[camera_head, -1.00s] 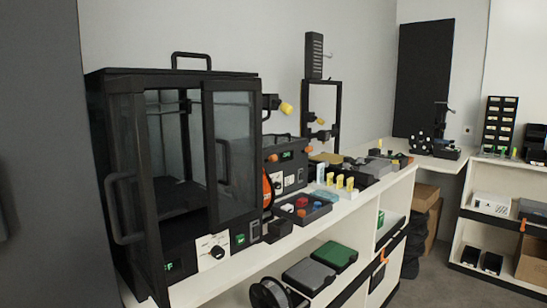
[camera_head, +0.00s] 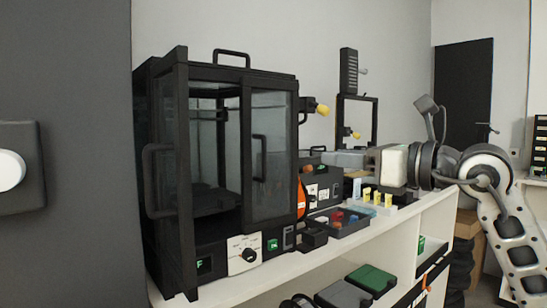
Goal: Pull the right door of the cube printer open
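The cube printer (camera_head: 215,215) is a black-framed box with glass doors, on a white shelf unit left of centre. Its left door (camera_head: 168,150) stands swung out toward me, with its handle on the left side. Its right door (camera_head: 272,205) appears shut across the right part of the front, with a black vertical handle (camera_head: 259,158) near its left edge. My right gripper (camera_head: 346,159) points left, to the right of the printer and apart from the door. Its fingers show edge-on, so their opening is unclear. My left gripper is out of view.
A dark tray (camera_head: 340,222) with coloured pieces and a control box (camera_head: 322,188) sit right of the printer. A yellow-tipped part (camera_head: 322,110) projects beside the printer's right side. The space before the printer's front looks clear.

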